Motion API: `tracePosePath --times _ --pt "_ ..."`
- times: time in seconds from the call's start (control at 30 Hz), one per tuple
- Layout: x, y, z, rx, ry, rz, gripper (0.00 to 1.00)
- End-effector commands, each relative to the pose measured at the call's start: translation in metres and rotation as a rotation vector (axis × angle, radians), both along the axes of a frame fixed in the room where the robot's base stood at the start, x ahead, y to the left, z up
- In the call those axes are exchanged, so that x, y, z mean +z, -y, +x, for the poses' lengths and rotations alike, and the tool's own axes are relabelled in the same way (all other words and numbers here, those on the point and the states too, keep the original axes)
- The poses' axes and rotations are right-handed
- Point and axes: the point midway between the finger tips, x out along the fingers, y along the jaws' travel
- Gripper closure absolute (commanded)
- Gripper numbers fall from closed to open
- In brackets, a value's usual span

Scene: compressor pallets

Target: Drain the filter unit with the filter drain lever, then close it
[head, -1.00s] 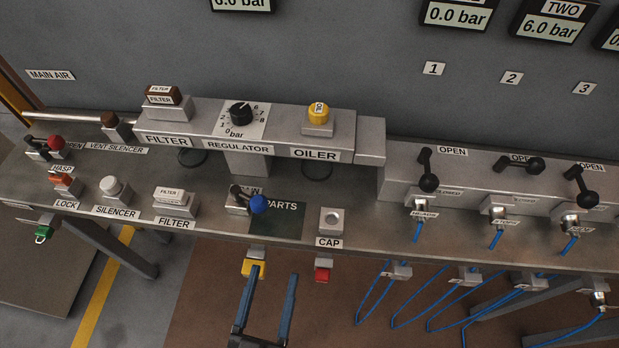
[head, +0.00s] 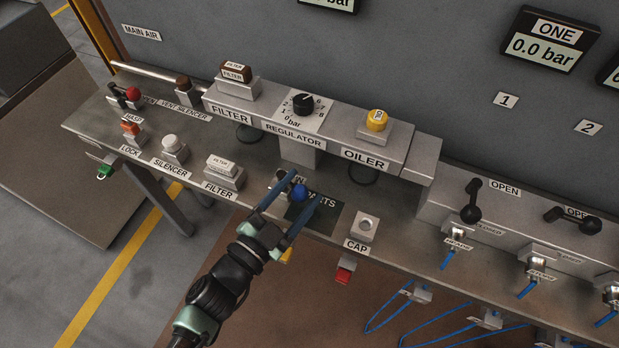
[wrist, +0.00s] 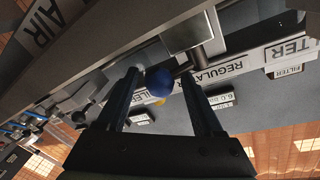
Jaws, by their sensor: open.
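The filter unit (head: 226,114) is the left part of the grey block on the bench, with a brown cap (head: 234,72) on top. A lever with a blue ball knob (head: 300,193) sits on the bench below the regulator, by a dark parts mat; its label is mostly covered, so I cannot read it. My gripper (head: 303,187) is open, with its two blue fingers on either side of the knob.
The regulator dial (head: 303,104) and yellow-capped oiler (head: 377,121) stand behind. A cap block (head: 365,227) is to the right and a second filter-labelled block (head: 224,174) to the left. Black-handled valves (head: 471,212) line the right side.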

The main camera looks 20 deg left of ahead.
Motion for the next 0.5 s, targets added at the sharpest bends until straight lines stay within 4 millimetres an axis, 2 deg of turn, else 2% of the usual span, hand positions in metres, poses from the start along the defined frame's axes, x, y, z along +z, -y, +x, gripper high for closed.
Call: tracePosePath --times 0.03,0.2,0.5 --pt "0.000 0.004 0.008 -0.003 0.001 -0.003 0.32" --pt "0.000 0.007 0.025 -0.003 0.000 -0.002 0.32" --pt "0.000 0.008 0.033 0.001 -0.001 -0.002 0.32"
